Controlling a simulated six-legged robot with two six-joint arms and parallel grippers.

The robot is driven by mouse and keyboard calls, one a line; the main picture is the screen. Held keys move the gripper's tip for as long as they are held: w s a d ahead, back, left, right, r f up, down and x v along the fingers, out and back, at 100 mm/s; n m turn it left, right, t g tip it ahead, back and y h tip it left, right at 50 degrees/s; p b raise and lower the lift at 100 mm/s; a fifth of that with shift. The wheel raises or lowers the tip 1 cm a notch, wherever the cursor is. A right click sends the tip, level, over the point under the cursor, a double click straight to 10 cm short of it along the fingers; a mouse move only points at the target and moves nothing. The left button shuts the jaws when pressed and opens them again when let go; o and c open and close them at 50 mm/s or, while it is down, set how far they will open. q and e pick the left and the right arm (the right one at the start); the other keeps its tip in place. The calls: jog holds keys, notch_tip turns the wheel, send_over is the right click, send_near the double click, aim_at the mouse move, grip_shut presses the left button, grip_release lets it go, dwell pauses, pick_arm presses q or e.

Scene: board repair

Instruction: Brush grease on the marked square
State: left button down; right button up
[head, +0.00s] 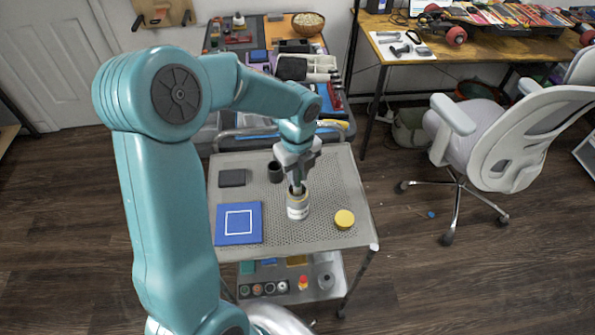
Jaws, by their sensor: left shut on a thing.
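A blue board (224,225) with a white square outline (239,210) lies at the left front of the perforated cart top. A white can (298,209) with a yellowish rim stands upright and open near the middle. My left gripper (297,183) points down at the can's mouth, shut on a thin thing that looks like the brush. Its lower end is hidden in the can, and the gripper hides most of the rest. A round yellow lid (345,219) lies to the right of the can. My right gripper is out of view.
A small black cup (275,172) and a dark flat block (232,178) sit behind the can and board on the cart top (335,180). A lower shelf holds several small items. A cluttered workbench stands behind, and an office chair (520,140) to the right.

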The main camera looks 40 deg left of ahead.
pick_arm(q)
jog(key=shift+f, duration=0.5)
dwell(1.1)
jog(key=shift+r+p, duration=0.55)
jog(key=shift+r, duration=0.25)
notch_tip(320, 180, up, 6)
jog(key=p, duration=0.4)
jog(key=shift+f+p, duration=0.15)
jog(key=shift+p, duration=0.2)
jog(key=shift+f, duration=0.1)
